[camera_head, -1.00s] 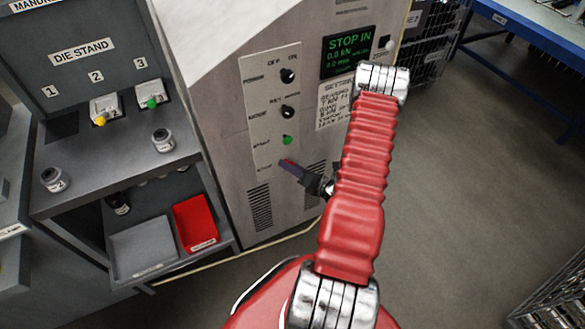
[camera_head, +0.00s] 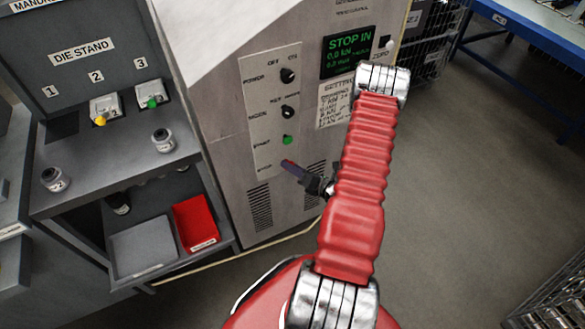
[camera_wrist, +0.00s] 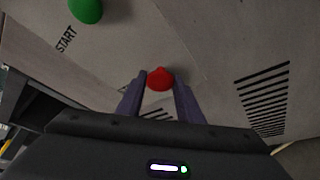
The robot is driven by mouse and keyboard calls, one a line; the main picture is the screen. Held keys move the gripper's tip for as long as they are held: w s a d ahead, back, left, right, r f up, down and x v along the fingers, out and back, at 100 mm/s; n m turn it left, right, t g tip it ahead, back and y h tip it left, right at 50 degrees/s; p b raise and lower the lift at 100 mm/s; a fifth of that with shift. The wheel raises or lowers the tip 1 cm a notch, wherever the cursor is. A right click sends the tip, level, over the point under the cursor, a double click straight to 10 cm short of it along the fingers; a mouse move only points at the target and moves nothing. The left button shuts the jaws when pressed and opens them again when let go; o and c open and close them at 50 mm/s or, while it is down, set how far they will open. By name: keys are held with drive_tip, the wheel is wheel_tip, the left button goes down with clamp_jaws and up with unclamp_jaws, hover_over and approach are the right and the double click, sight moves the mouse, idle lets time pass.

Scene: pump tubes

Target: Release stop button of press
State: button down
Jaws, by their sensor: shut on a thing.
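The press (camera_head: 225,120) is a grey cabinet with a control panel of knobs and buttons. Its screen (camera_head: 348,53) reads STOP IN in green. The red stop button (camera_wrist: 160,78) sits between the two purple fingertips of my gripper (camera_wrist: 160,88) in the wrist view. My gripper is shut on the button, with one finger on each side. In the head view my gripper (camera_head: 292,169) is at the STOP label, low on the panel, and covers most of the button. The green start button (camera_head: 287,140) is just above; it also shows in the wrist view (camera_wrist: 86,10).
Left of the press is a die stand (camera_head: 85,55) with dies on its shelf. Below it are a grey tray (camera_head: 142,246) and a red tray (camera_head: 196,222). A blue-framed table (camera_head: 540,30) is at upper right.

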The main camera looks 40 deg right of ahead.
drive_tip(key=shift+s+a+f, duration=0.1)
drive_tip(key=shift+s+a, duration=0.1)
drive_tip(key=shift+s, duration=0.65)
drive_tip(key=c, duration=1.2)
unclamp_jaws()
drive_tip(key=shift+v, duration=6.9)
